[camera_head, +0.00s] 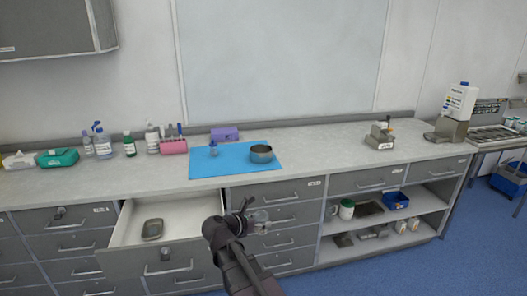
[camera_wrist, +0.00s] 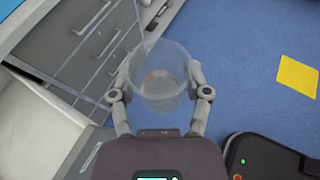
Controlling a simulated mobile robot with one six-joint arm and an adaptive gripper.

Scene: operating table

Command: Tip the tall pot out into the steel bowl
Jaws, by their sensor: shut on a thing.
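My gripper (camera_head: 245,212) is in front of the drawers, below the counter's level. It is shut on a clear, see-through pot (camera_wrist: 160,70), which also shows faintly in the head view (camera_head: 259,221). In the wrist view the pot sits between both fingers. Something pale brownish shows inside toward its bottom, but I cannot tell what it is. The steel bowl (camera_head: 261,154) stands upright on the right part of a blue mat (camera_head: 235,168) on the counter, beyond and above my gripper. The bowl's inside is mostly hidden.
An open drawer (camera_head: 125,222) with a small metal dish (camera_head: 152,229) juts out left of my gripper. A small grey object (camera_head: 213,149) stands on the mat, and a purple box (camera_head: 225,134) behind it. Bottles line the counter at left.

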